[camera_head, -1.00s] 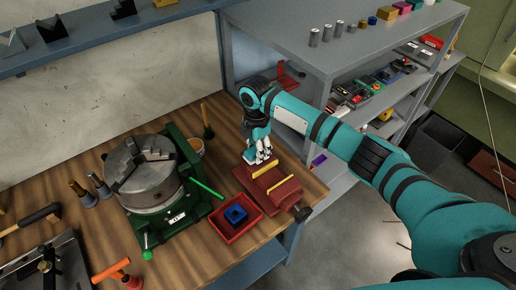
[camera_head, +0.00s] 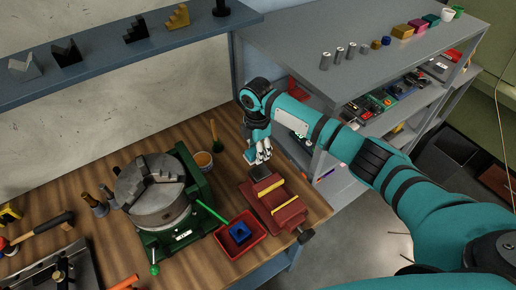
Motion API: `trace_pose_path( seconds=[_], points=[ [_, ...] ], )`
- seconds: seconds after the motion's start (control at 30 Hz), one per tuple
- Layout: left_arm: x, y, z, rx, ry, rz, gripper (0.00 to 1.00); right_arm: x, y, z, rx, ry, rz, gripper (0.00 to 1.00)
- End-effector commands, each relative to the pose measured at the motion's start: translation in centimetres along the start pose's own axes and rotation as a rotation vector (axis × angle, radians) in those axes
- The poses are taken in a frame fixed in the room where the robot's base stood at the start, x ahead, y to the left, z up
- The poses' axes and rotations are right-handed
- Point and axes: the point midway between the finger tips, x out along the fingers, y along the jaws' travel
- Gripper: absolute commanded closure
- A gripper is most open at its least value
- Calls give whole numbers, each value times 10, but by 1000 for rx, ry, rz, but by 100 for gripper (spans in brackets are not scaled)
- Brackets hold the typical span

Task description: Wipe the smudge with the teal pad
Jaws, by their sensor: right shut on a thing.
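My right gripper (camera_head: 258,157) reaches in from the right and points down above the wooden bench, just behind the red vise. Its fingers are shut on a small block, the teal pad (camera_head: 250,156), mostly hidden by the fingers and looking greyish teal. A dark patch (camera_head: 261,173) shows just below the fingertips, at the back end of the vise. I cannot tell whether it is the smudge or part of the vise. No other smudge is clear. My left gripper is not in view.
The red vise (camera_head: 285,219) with yellow jaw strips stands at the bench's right edge. A grey shelf unit (camera_head: 300,60) stands behind right.

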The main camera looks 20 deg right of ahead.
Motion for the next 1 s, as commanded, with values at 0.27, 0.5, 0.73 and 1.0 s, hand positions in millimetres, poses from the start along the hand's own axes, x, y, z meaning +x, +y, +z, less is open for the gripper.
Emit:
trace_pose_path(
  seconds=[0.27, 0.5, 0.73, 1.0],
  points=[
    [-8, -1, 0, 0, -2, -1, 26, -26, 6, -3, 5, 0, 3, 88],
    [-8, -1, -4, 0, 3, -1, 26, -35, 7, -4, 9, 1, 1, 88],
    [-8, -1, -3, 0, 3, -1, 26, -35, 7, -4, 9, 0, 1, 88],
    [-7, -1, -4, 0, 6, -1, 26, -35, 8, -2, 7, 0, 2, 88]
  ],
)
